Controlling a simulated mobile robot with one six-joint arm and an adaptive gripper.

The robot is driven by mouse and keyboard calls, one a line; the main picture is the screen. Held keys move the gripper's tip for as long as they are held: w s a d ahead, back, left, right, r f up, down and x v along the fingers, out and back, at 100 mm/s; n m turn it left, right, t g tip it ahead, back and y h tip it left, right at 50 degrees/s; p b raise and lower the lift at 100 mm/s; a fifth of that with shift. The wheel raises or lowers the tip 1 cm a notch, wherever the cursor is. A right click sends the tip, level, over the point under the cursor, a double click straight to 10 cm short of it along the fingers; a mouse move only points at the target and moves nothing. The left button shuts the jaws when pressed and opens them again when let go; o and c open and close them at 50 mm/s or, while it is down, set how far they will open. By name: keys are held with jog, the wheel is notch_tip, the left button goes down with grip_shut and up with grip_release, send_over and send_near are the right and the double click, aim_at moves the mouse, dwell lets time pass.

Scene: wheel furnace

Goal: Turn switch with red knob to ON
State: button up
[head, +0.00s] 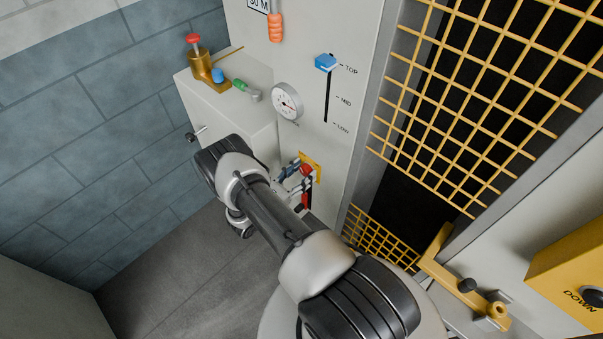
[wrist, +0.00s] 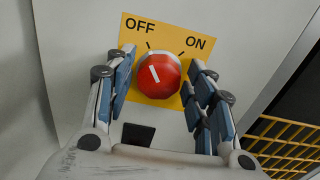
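The red knob (wrist: 160,80) sits on a yellow plate (wrist: 140,28) marked OFF at left and ON at right, in the wrist view. The white line on the knob leans up and left, toward the OFF mark. My gripper (wrist: 163,88) is open, with one finger on each side of the knob; gaps show between the fingers and the knob. In the head view, my gripper (head: 298,178) is at the panel by the yellow plate (head: 312,161), and the red knob (head: 306,169) is partly hidden by it.
Above the switch are a round gauge (head: 287,101) and a blue slider handle (head: 327,62) at TOP. A cabinet at left carries a brass valve with a red knob (head: 193,39). A yellow mesh gate (head: 480,80) stands to the right. Floor at left is clear.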

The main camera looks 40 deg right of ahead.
jog(key=c, duration=0.7)
jog(key=shift+m, duration=0.4)
jog(key=m+b, duration=0.1)
jog(key=m, duration=0.2)
jog(key=shift+b, duration=0.3)
jog(key=m+b, duration=0.1)
jog(key=m, duration=0.2)
jog(key=shift+s+f+m, duration=0.1)
jog(key=shift+m, duration=0.3)
jog(key=m+b, duration=0.2)
jog(key=m, duration=0.4)
jog(key=shift+m, duration=0.3)
